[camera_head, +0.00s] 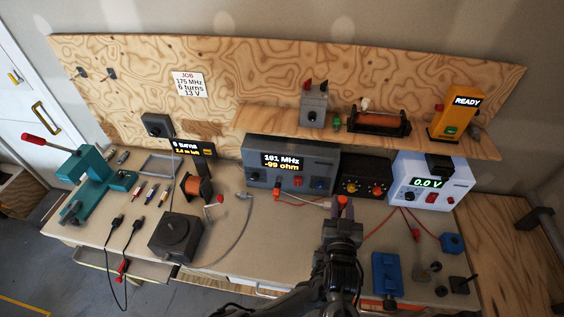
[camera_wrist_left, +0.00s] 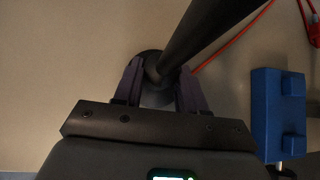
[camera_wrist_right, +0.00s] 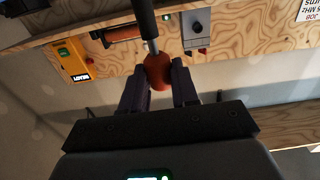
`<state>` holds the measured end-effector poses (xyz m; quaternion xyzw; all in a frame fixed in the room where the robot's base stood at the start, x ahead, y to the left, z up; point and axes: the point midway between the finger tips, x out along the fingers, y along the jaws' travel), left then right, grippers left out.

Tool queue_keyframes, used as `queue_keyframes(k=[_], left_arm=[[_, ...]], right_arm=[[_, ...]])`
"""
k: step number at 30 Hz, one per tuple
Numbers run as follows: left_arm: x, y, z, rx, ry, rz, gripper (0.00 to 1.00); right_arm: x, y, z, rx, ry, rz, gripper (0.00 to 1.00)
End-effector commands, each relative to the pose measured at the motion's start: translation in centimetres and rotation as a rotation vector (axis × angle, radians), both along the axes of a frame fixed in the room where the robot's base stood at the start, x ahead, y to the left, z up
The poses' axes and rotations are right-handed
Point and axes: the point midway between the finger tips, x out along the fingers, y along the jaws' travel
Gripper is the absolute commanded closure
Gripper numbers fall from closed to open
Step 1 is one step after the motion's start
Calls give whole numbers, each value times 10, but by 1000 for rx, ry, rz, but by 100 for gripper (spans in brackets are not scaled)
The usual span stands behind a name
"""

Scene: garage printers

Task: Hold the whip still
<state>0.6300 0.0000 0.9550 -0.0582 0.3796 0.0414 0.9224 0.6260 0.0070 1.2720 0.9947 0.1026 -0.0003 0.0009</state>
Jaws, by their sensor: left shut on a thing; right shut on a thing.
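The whip is a dark rod (camera_wrist_left: 207,30) with a round black foot (camera_wrist_left: 150,62) in the left wrist view. My left gripper (camera_wrist_left: 160,76) has its fingers on both sides of the lower end. In the right wrist view the rod (camera_wrist_right: 147,20) ends in an orange-red tip (camera_wrist_right: 158,72). My right gripper (camera_wrist_right: 156,80) is shut on that tip. In the head view my right gripper (camera_head: 342,214) stands over the front of the bench with the orange tip (camera_head: 342,199) between its fingers. It hides most of the whip and my left gripper there.
A blue block (camera_head: 386,274) stands right of my right gripper. Behind are a grey meter reading 191 MHz, -99 ohm (camera_head: 290,167), a black knob box (camera_head: 364,180) and a white supply reading 0.0 V (camera_head: 430,182). A dark box (camera_head: 176,238) and teal press (camera_head: 92,180) stand left.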

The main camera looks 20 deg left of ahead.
Motion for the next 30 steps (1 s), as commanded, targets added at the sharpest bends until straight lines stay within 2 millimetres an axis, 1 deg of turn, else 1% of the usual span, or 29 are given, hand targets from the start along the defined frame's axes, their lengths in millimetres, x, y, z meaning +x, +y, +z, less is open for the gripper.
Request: queue_keyframes(k=[1,30], left_arm=[[-5,2,-7,1,15,3,100],[-5,2,-6,1,14,2,100]], right_arm=[[0,0,4,6,-5,-1,100],[0,1,34,7,-7,0,100]])
